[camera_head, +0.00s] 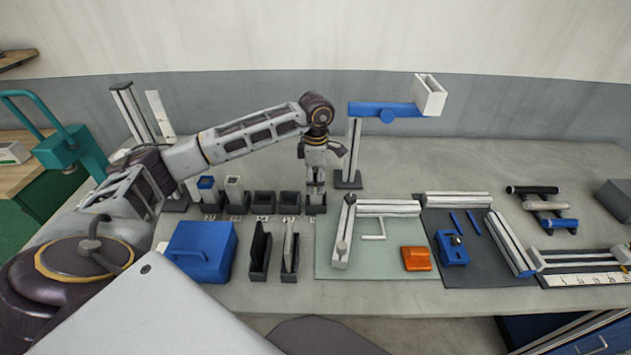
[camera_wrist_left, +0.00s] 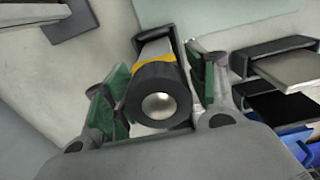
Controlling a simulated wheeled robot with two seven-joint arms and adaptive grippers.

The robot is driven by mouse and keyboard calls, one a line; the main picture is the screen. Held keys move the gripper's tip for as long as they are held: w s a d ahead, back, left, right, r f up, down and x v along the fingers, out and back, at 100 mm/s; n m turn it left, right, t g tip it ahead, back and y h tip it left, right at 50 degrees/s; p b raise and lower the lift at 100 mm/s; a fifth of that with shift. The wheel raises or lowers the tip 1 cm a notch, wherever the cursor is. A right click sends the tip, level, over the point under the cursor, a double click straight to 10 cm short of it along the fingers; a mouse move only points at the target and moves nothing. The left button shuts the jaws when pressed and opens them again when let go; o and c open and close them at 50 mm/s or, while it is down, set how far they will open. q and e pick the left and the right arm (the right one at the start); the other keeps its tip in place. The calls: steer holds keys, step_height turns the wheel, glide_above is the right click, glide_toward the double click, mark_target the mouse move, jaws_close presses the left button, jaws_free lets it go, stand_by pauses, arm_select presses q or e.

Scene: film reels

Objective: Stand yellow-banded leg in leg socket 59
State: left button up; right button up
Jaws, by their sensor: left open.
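The yellow-banded leg (camera_wrist_left: 159,60) has a black round foot with a silver centre. In the left wrist view it points end-on at the camera, its far end within a dark socket (camera_wrist_left: 181,52). My left gripper (camera_head: 316,188) is open, pointing down over the rightmost dark socket (camera_head: 316,209) of the row. In the left wrist view its green-padded fingers (camera_wrist_left: 160,80) stand on either side of the leg. Whether the leg is fully seated is hidden. The socket labels are too small to read surely. My right gripper is out of view.
A blue-topped leg (camera_head: 207,187) and a white leg (camera_head: 234,188) stand in sockets to the left. Two dark sockets between look empty. A blue box (camera_head: 200,250) and slotted holders (camera_head: 260,262) stand in front. A post with a blue arm (camera_head: 385,110) rises close behind my gripper.

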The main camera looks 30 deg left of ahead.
mark_target(315, 170)
arm_select(q)
steer(key=shift+r, duration=0.6)
step_height(315, 170, up, 4)
steer(key=shift+f+p, duration=0.15)
steer(key=shift+p, duration=1.05)
steer(key=shift+r, duration=0.35)
steer(key=shift+r+p, duration=0.6)
steer(key=shift+r, duration=0.15)
steer(key=shift+r+p, duration=0.7)
steer(key=shift+r, duration=0.85)
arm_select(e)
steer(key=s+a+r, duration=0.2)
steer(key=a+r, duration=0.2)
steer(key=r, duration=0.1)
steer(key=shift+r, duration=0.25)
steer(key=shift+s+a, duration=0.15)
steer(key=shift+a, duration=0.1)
